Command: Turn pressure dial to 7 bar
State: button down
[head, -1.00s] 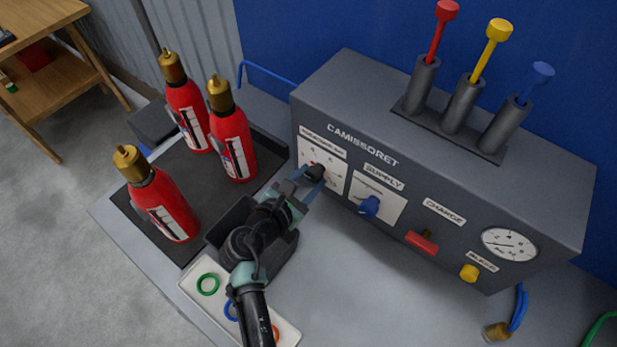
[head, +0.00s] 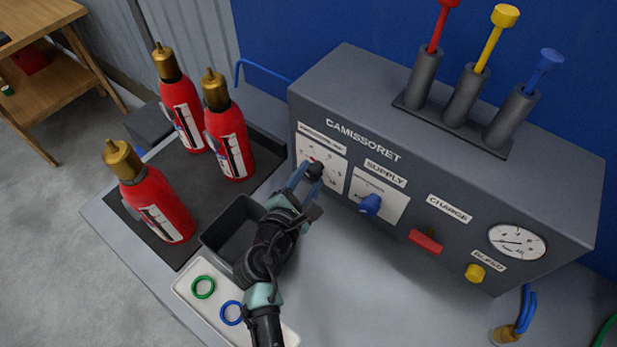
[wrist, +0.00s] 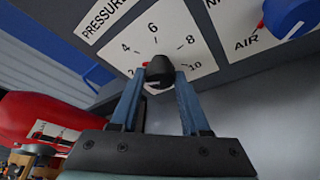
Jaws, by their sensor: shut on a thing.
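The pressure dial's black knob (head: 315,170) sits on a white scale plate (head: 331,160) at the left of the grey CAMISSORET panel. In the wrist view the knob (wrist: 160,72) is between my blue fingertips, and the scale plate (wrist: 132,30) shows 4, 6, 8 and 10. My gripper (head: 307,174) is shut on the knob from the front; its fingers also show in the wrist view (wrist: 160,88). A little red shows beside the knob in the head view, but I cannot read the exact setting.
A blue supply knob (head: 370,205), red charge handle (head: 426,242), yellow bleed knob (head: 475,273) and gauge (head: 517,241) are to the right. Red extinguishers (head: 157,205) stand on the left tray. A dark bin (head: 222,228) and white ring tray (head: 186,290) lie near my arm.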

jog(key=shift+c, duration=1.9)
grip_release()
jog(key=v, duration=1.3)
jog(key=shift+b, duration=0.35)
